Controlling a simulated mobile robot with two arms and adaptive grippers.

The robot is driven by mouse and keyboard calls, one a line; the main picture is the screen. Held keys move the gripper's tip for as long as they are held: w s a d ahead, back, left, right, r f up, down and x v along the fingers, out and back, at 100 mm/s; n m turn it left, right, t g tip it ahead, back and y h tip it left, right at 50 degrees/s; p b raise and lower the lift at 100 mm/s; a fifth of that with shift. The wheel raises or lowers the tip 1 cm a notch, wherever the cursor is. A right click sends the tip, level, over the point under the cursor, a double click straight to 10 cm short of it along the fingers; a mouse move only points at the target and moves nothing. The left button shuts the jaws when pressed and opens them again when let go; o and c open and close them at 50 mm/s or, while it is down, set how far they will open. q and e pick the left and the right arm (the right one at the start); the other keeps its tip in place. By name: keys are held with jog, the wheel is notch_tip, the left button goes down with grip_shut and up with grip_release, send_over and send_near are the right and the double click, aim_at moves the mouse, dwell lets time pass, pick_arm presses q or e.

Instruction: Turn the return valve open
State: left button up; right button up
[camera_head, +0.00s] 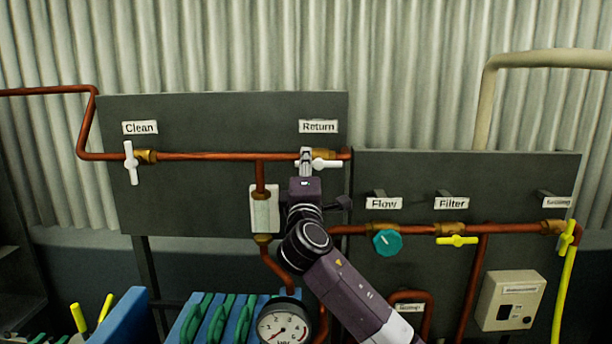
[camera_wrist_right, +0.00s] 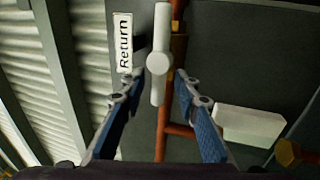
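The return valve has a white lever handle (camera_head: 326,164), under the "Return" label (camera_head: 319,126) on the dark panel. The handle lies roughly along the copper pipe. My right gripper (camera_head: 305,155) is at the valve and hides its left part in the head view. In the right wrist view the white handle (camera_wrist_right: 158,62) is just ahead, with its round hub near the fingertips. The two fingers of my right gripper (camera_wrist_right: 159,77) are spread apart on either side of the handle. I see a gap on both sides. My left gripper is not in view.
The clean valve (camera_head: 131,163) is at left with its handle upright. A white box-like fitting (camera_head: 262,210) and a pressure gauge (camera_head: 284,325) are close to my arm. The teal flow knob (camera_head: 386,243) and yellow filter handle (camera_head: 457,240) are at right.

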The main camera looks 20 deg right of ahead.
jog(key=v, duration=1.2)
jog(key=shift+w, duration=0.1)
